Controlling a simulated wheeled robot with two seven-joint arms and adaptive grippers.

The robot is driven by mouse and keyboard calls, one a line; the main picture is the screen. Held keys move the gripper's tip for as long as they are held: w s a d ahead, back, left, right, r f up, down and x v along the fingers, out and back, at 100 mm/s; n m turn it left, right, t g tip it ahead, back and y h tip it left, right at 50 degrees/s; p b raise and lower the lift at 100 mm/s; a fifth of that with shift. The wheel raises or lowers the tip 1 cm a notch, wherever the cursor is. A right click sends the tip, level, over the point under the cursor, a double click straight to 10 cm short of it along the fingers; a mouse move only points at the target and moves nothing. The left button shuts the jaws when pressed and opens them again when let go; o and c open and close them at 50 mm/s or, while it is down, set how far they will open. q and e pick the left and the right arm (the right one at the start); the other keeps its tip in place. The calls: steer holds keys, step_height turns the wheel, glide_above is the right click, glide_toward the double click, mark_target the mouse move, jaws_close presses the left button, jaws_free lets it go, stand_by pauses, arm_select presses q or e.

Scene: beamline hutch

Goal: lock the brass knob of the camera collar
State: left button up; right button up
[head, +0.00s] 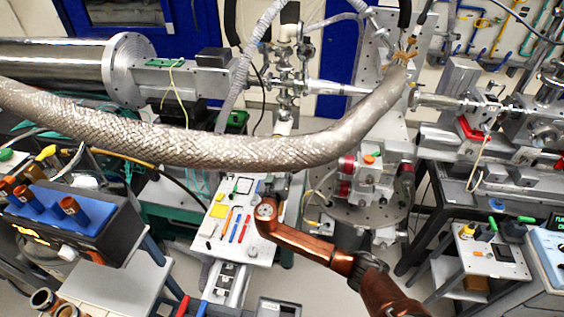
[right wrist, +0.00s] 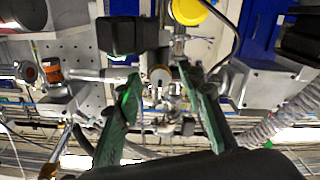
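My right arm (head: 300,241) comes in from the lower right in the head view. Its gripper is hard to make out there, near the small table. In the right wrist view my right gripper (right wrist: 160,73) is open, with its two green fingers apart. A small round tan part (right wrist: 160,76) shows between the fingertips; it may be the brass knob, but I cannot tell its depth or whether it is touched. A dark block (right wrist: 124,36) lies just beyond the left fingertip, perhaps the camera. The collar cannot be clearly made out. My left gripper is not in view.
A thick braided hose (head: 210,150) crosses the head view above my right arm. A small table (head: 205,247) holds coloured tools. A blue-topped box (head: 62,212) stands left, and a second cart (head: 480,262) right. In the wrist view, a yellow disc (right wrist: 187,11) sits above the right finger.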

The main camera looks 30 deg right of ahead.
jaws_close()
